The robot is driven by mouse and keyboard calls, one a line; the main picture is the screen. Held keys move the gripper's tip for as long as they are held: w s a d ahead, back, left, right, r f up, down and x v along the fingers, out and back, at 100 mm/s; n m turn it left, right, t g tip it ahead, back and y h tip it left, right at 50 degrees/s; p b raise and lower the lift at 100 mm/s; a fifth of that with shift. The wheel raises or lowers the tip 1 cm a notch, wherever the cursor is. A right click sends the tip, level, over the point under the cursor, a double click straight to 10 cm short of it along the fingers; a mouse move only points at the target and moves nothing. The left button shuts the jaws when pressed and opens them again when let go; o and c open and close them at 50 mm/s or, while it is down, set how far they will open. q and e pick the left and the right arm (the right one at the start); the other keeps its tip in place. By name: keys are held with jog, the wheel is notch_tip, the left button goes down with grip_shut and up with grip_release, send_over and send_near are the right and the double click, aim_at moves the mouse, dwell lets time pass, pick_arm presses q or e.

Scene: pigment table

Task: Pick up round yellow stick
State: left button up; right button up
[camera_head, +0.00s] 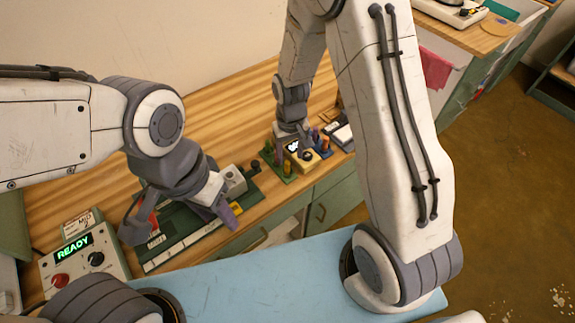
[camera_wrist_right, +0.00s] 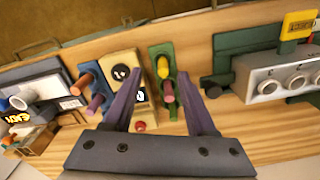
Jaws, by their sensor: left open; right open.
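The round yellow stick (camera_wrist_right: 162,67) stands in a green holder (camera_wrist_right: 159,49) in the right wrist view. A reddish-brown stick (camera_wrist_right: 168,92) stands in the same holder, closer to my gripper. My right gripper (camera_wrist_right: 163,97) is open and empty. Its fingers lie either side of the line of these sticks, and the yellow stick is a little beyond the fingertips. In the head view my right gripper (camera_head: 295,141) is above the small holders at the back, partly hiding them. My left gripper (camera_head: 178,220) is open over the dark green tray on the left, away from the sticks.
A beige unit (camera_wrist_right: 121,68) with a black dial stands left of the green holder. A grey box (camera_wrist_right: 275,78) with round sockets is on the right. A READY box (camera_head: 85,262) stands front left.

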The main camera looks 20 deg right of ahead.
aim_at(287, 162)
jog(key=shift+w+a+f+p, duration=0.1)
jog(key=shift+f+p, duration=0.2)
jog(key=shift+f, duration=0.2)
jog(key=shift+w+a+f+p, duration=0.15)
jog(key=shift+f+p, duration=0.25)
jog(key=shift+f, duration=0.75)
jog(key=shift+w+a+f+p, duration=0.15)
jog(key=shift+f+p, duration=0.25)
jog(key=shift+f, duration=0.7)
grip_shut()
